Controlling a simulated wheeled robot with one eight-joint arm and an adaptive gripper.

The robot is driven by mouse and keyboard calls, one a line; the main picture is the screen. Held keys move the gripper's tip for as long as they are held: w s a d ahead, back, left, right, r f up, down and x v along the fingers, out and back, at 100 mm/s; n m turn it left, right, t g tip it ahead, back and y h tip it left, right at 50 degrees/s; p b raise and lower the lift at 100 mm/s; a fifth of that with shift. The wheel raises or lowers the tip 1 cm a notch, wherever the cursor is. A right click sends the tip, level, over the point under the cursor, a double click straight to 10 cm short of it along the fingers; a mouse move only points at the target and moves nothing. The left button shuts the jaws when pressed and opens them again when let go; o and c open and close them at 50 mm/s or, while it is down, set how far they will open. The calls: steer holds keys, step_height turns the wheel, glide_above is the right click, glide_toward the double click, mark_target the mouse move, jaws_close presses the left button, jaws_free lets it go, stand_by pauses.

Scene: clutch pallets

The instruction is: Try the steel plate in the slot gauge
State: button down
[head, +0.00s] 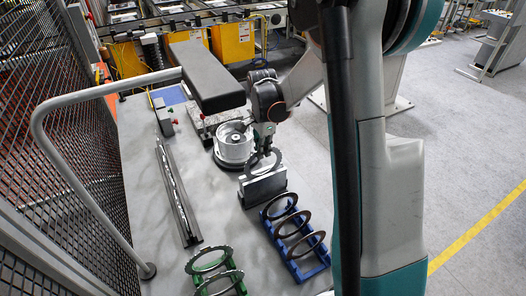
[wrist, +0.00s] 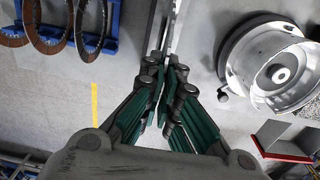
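The slot gauge (head: 264,188), a block with a dark front and pale top, stands on the grey table between the silver drum and the blue rack. My gripper (head: 264,152) is just above it, pointing down. A thin curved steel plate (head: 276,161) shows at the fingertips, directly over the gauge top. In the wrist view the green-padded fingers of my gripper (wrist: 165,68) close together on the plate (wrist: 170,32), seen nearly edge-on. I cannot tell whether the plate's lower edge is inside the slot or just above it.
A blue rack (head: 315,268) with several rings stands in front of the gauge; a green rack (head: 237,274) with rings is nearer. The silver drum (head: 234,148) is close behind the gauge. A long dark rail (head: 178,195) lies left. A black padded beam (head: 207,76) overhangs the back.

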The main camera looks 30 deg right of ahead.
steer(key=shift+w+r, duration=0.15)
steer(key=shift+w, duration=0.05)
steer(key=shift+s, duration=0.1)
steer(key=c, duration=1.7)
jaws_free()
steer(key=shift+r+p, duration=2.2)
steer(key=shift+r, duration=1.85)
